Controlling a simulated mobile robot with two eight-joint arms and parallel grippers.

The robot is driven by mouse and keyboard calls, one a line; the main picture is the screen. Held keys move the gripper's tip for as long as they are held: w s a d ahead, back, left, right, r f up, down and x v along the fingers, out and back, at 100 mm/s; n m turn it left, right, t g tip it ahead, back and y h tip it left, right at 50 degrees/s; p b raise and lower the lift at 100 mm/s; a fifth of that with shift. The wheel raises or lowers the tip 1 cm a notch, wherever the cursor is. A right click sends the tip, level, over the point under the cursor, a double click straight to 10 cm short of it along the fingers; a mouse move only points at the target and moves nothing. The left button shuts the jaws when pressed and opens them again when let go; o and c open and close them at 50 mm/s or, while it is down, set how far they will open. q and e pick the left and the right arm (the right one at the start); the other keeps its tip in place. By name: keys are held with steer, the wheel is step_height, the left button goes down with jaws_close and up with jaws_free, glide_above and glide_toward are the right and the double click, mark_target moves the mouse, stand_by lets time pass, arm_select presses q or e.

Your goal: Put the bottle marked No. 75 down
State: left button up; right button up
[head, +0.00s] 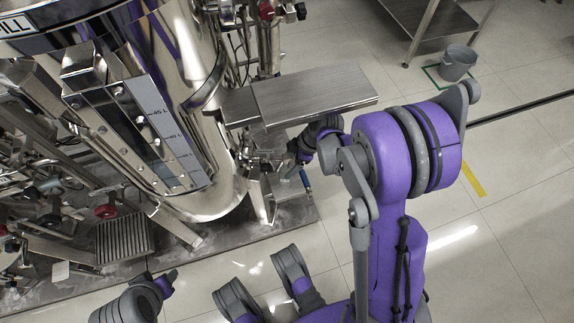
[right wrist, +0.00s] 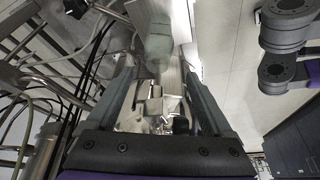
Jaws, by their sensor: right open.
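My right gripper (head: 298,158) is low beside the steel tank, just below the steel shelf, and is partly hidden by its own wrist. In the right wrist view its two fingers (right wrist: 159,72) stand wide apart with nothing clamped between them. A grey-green translucent thing, perhaps the bottle (right wrist: 158,45), shows just past the fingertips. I cannot read any number on it. I cannot pick the bottle out surely in the head view. A dark end of my left arm (head: 165,284) shows at the bottom left; its jaws are not clear.
The steel shelf (head: 315,95) juts from the tank (head: 190,70) right above my right gripper. Pipes and valves (head: 50,200) crowd the left. A grey bucket (head: 457,63) stands at the top right. The tiled floor (head: 510,230) at the right is mostly clear.

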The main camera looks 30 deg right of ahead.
steer(key=shift+p+v, duration=0.4)
steer(key=shift+v, duration=1.2)
